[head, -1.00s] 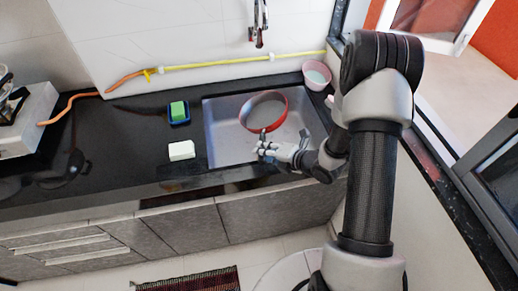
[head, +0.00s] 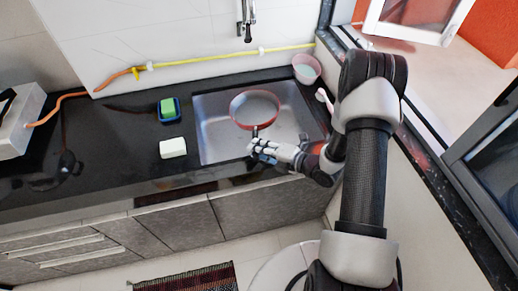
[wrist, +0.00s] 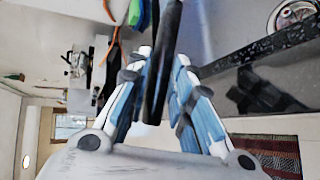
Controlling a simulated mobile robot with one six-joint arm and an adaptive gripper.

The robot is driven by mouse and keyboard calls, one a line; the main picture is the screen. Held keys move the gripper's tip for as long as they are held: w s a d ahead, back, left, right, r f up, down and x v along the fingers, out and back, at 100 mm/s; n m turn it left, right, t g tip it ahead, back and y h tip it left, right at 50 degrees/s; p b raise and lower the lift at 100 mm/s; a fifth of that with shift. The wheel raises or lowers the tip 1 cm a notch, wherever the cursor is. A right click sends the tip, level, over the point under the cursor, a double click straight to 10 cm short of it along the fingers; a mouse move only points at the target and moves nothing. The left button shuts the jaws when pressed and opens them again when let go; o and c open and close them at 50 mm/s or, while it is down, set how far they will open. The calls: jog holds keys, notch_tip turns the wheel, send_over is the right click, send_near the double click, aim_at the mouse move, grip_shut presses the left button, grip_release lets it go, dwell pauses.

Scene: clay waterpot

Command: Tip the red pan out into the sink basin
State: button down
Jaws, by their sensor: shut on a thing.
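The red pan (head: 236,112) is above the sink basin (head: 212,143) in the head view. Its round red rim and grey inside face the camera, and its handle points toward my gripper. How far it is tilted, and whether anything is in it, I cannot tell. My gripper (head: 256,146) is at the basin's front edge, shut on the pan's handle. In the wrist view the dark handle (wrist: 166,60) runs between the fingers of my gripper (wrist: 163,75). The pan's bowl is not clearly visible there.
A green sponge (head: 168,105) in a blue holder and a white block (head: 173,148) stand left of the basin. A pink bowl (head: 306,69) is at the back right corner. The faucet (head: 246,20) hangs from the wall behind. A yellow and orange hose (head: 200,59) runs along the wall.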

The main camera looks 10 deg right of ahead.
jog(key=shift+r, duration=0.15)
jog(key=shift+m+t+y, duration=0.3)
jog(key=shift+m+y, duration=0.1)
jog(key=shift+y, duration=0.1)
jog(key=shift+r+p, duration=0.6)
jog(key=shift+r, duration=1.8)
jog(key=shift+r, duration=0.25)
jog(key=s+r+m+t+h, duration=0.2)
jog(key=s+r+h, duration=0.1)
jog(key=r, duration=0.5)
jog(key=shift+s+r+m, duration=0.3)
jog(key=shift+s+r, duration=0.1)
jog(key=shift+s, duration=0.15)
